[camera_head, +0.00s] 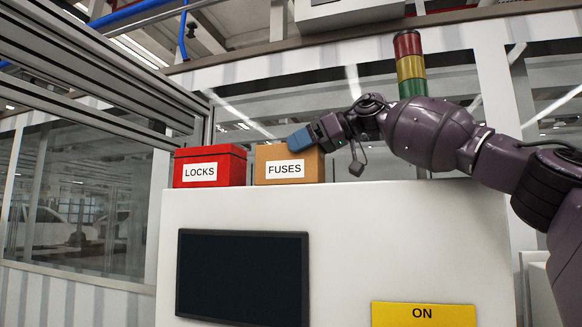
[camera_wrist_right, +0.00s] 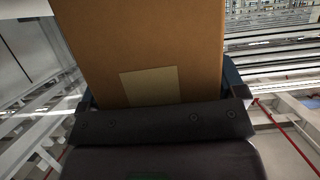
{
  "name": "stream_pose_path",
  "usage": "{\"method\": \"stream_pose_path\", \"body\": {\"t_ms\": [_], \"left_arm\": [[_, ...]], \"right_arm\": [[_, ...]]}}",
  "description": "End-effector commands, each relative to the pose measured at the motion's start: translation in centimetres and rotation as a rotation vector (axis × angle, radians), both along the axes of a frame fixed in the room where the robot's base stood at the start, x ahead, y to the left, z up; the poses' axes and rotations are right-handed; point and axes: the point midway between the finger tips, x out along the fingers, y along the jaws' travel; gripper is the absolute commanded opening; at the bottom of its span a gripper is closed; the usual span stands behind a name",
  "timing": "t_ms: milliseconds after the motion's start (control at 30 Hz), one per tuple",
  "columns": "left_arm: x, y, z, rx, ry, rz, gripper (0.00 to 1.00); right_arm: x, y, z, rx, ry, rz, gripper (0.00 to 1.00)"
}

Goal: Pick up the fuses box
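The fuses box (camera_head: 267,172) is a brown carton with a white "FUSES" label. It sits upright on top of a white cabinet. My right gripper (camera_head: 301,139) reaches in from the right at the box's top right, with a blue finger over its upper front. In the right wrist view, the brown box (camera_wrist_right: 150,40) fills the space between the fingers of the gripper (camera_wrist_right: 160,90). A finger lies close along each side, with no clear gap, so it looks shut on the box. The fingertips are partly hidden by the box. My left gripper is not in view.
A red "LOCKS" box (camera_head: 210,170) stands just left of the fuses box on the cabinet (camera_head: 350,240). A red, yellow and green signal light (camera_head: 409,65) rises behind my right arm. A metal frame (camera_head: 100,60) runs along the upper left. The cabinet front has a dark screen (camera_head: 243,278) and a yellow "ON" panel (camera_head: 423,314).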

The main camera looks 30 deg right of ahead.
Motion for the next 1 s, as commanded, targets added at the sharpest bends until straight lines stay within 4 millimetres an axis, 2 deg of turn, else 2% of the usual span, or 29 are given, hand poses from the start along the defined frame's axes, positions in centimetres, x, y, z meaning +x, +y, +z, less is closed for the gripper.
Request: {"method": "stream_pose_path", "body": {"t_ms": [33, 233, 567, 667, 1000], "left_arm": [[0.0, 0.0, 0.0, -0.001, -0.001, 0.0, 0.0], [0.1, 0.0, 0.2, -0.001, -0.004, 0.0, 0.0], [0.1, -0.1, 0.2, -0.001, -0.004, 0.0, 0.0], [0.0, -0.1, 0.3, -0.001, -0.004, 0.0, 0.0], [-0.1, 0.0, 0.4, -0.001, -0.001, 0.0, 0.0]], "right_arm": [[0.0, 0.0, 0.0, 0.0, 0.0, 0.0, 0.82], [0.0, 0.0, 0.0, 0.0, 0.0, 0.0, 0.52], [0.0, 0.1, 0.6, 0.001, -0.003, 0.0, 0.52], [0.0, 0.1, 1.5, 0.0, -0.004, 0.001, 0.52], [0.0, 0.1, 6.5, 0.002, -0.004, -0.001, 0.52]]}}
